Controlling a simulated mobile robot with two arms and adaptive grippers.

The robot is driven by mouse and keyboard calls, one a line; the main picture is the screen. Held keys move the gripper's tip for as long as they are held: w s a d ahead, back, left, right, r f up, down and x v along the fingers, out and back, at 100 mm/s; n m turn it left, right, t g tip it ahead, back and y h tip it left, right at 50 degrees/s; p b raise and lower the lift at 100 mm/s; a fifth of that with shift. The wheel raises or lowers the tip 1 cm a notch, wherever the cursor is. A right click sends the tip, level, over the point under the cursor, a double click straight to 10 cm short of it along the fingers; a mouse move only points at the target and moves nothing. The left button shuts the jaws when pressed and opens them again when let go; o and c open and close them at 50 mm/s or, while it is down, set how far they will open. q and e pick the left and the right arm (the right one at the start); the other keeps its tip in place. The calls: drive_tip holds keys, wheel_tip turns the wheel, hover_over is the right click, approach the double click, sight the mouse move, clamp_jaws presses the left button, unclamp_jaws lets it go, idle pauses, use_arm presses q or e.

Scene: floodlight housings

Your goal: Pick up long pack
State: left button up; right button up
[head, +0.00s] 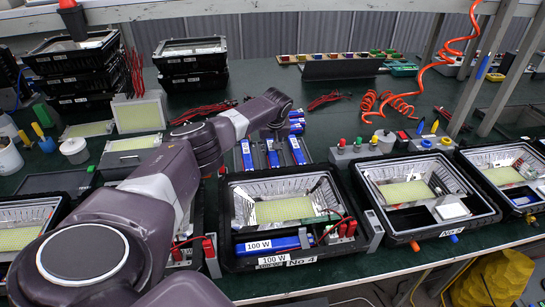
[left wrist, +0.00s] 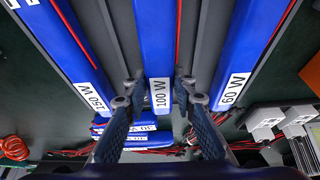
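Long blue packs lie side by side in a grey slotted holder, labelled 150 W (left wrist: 62,45), 100 W (left wrist: 155,40) and 60 W (left wrist: 242,45) in the left wrist view. In the head view they show as three blue bars (head: 246,155) behind the middle housing. My left gripper (left wrist: 159,82) is open, its two fingers on either side of the labelled end of the 100 W pack, with small gaps apparent. Whether a finger touches it I cannot tell. In the head view my left arm (head: 205,145) reaches over the holder. My right gripper is not in view.
The middle housing (head: 232,215) holds a panel and another blue 100 W pack (head: 268,245). More blue packs (head: 297,118) lie beyond the holder. Another open housing (head: 415,232) stands to the right. Red leads (head: 205,112) and a coiled red hose (head: 395,105) lie behind.

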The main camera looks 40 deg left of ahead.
use_arm(q)
clamp_jaws()
drive_tip(key=shift+r, duration=0.1)
